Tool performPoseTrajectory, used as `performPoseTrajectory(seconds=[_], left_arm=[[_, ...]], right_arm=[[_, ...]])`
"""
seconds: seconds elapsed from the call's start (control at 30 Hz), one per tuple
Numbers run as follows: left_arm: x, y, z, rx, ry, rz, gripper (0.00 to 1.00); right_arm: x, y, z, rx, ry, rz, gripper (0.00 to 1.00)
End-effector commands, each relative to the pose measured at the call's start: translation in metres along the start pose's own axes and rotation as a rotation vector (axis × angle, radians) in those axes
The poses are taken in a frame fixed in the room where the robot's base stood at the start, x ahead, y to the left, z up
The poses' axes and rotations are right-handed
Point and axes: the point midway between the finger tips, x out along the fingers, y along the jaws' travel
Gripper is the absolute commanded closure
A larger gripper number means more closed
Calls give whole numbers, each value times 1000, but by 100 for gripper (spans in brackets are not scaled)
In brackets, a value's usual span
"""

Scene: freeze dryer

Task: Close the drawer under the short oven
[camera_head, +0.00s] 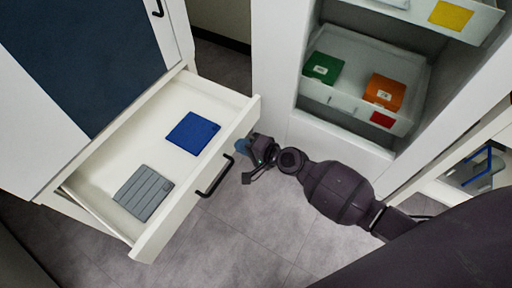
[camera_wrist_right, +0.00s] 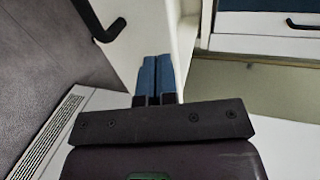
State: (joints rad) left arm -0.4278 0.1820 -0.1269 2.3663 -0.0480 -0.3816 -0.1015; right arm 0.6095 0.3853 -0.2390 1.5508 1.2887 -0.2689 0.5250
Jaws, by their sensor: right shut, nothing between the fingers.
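The white drawer (camera_head: 189,222) is pulled out at the left of the head view, below the cabinet with a dark blue front panel (camera_head: 75,60). A blue flat item (camera_head: 193,133) and a grey ribbed item (camera_head: 144,192) lie in it. Its black handle (camera_head: 216,176) is on the front panel. My right gripper (camera_head: 242,147) is shut and empty beside the drawer front, near its right end. In the right wrist view its blue fingers (camera_wrist_right: 158,75) are together at the white drawer front (camera_wrist_right: 147,35); whether they touch it is unclear. My left gripper is not in view.
A white shelf unit with an open bin (camera_head: 345,100) holding green (camera_head: 323,68) and orange (camera_head: 384,91) boxes stands at the upper right. The grey tiled floor (camera_head: 225,235) in front of the drawer is clear.

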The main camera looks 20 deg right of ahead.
Motion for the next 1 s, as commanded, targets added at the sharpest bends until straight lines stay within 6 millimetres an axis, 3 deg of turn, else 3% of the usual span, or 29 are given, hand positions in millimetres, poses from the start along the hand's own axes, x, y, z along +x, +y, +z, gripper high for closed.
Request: performPoseTrajectory(seconds=[0.2, 0.77, 1.0], left_arm=[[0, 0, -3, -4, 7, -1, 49], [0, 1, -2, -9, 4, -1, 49], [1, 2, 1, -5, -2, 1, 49]], right_arm=[[22, -10, 0, 0, 0, -3, 100], [28, -11, -1, -1, 0, -2, 100], [51, -18, 0, 0, 0, -3, 100]])
